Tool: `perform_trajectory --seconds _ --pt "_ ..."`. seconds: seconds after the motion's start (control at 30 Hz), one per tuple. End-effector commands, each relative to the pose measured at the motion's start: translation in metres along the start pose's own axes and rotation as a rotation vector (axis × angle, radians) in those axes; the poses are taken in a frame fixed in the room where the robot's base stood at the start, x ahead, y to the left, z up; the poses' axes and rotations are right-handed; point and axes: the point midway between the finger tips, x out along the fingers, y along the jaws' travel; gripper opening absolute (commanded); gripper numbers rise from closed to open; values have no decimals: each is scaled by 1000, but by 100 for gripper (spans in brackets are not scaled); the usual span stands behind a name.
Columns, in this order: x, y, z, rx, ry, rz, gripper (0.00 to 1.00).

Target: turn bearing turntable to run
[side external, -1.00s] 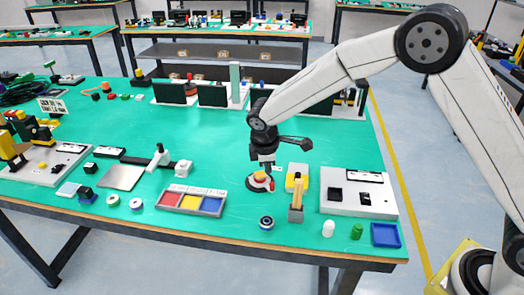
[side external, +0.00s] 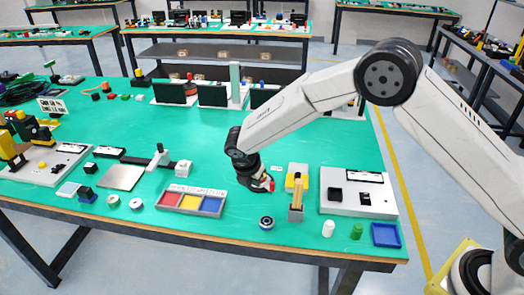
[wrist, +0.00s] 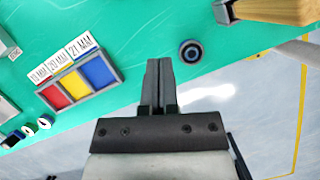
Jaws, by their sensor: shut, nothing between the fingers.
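The bearing turntable, a small round stand with a red part (side external: 271,185) at its right edge, is on the green table in the side view. My gripper (side external: 262,182) is low and tilted over it, hiding most of the turntable; I cannot tell whether they touch. In the wrist view my gripper (wrist: 160,68) is shut with its fingers together and nothing between them. The turntable cannot be made out there.
A tray with red, yellow and blue compartments (side external: 158,205) lies left of the gripper. A white panel (side external: 338,206) and blue tray (side external: 386,235) are farther right. The table's front edge is near.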

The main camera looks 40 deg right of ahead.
Motion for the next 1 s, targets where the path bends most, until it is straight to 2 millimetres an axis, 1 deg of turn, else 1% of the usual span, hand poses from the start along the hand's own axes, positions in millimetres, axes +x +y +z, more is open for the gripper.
perform_trajectory --seconds 0.17,0.27,0.37,0.87,0.9,1.0 --pt "8 0 0 2 0 -1 0" --pt "18 0 0 3 1 -2 0" --pt "29 -1 0 3 1 -2 0" --pt "99 -1 0 4 1 -2 0" --pt "103 -1 2 5 1 -2 0" --pt "106 0 17 7 1 0 0"
